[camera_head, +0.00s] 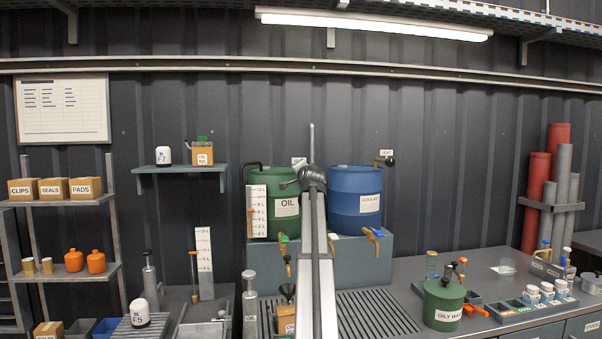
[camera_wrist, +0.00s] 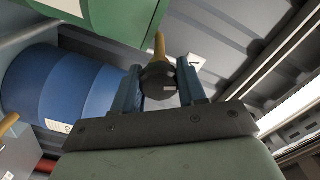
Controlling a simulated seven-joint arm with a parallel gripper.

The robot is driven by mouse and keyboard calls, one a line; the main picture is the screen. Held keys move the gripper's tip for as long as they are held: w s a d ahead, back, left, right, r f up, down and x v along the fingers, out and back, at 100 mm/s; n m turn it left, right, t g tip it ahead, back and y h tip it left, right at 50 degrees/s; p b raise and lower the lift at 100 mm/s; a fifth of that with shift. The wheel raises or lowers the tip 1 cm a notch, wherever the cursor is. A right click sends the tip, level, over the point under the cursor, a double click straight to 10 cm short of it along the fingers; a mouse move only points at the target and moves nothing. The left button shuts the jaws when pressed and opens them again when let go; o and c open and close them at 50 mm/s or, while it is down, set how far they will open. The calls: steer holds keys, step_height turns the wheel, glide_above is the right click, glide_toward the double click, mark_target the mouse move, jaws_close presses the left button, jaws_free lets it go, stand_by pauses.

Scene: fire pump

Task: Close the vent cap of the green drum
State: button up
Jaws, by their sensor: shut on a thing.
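The green drum (camera_head: 272,212), labelled OIL, stands on a grey-blue block left of the blue drum. In the wrist view its green side (camera_wrist: 115,18) fills the top. My gripper (camera_head: 292,183) is at the drum's upper right, and my arm hides part of that side. In the wrist view the blue fingers of my gripper (camera_wrist: 160,72) are on either side of the dark round vent cap (camera_wrist: 158,84) and are shut on it. A yellow-brown stem (camera_wrist: 159,46) runs from the cap toward the green drum. The cap is hidden in the head view.
The blue drum (camera_head: 356,200), labelled COOLANT, stands close to the right, with its own dark vent cap (camera_head: 389,161) on a brown pipe. A white level gauge (camera_head: 258,211) fronts the green drum. A small shelf (camera_head: 180,169) is to the left.

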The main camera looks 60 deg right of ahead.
steer(key=m, duration=0.4)
steer(key=shift+m, duration=0.4)
stand_by(0.4)
steer(key=o, duration=1.1)
steer(key=shift+c, duration=0.2)
steer(key=v, duration=1.4)
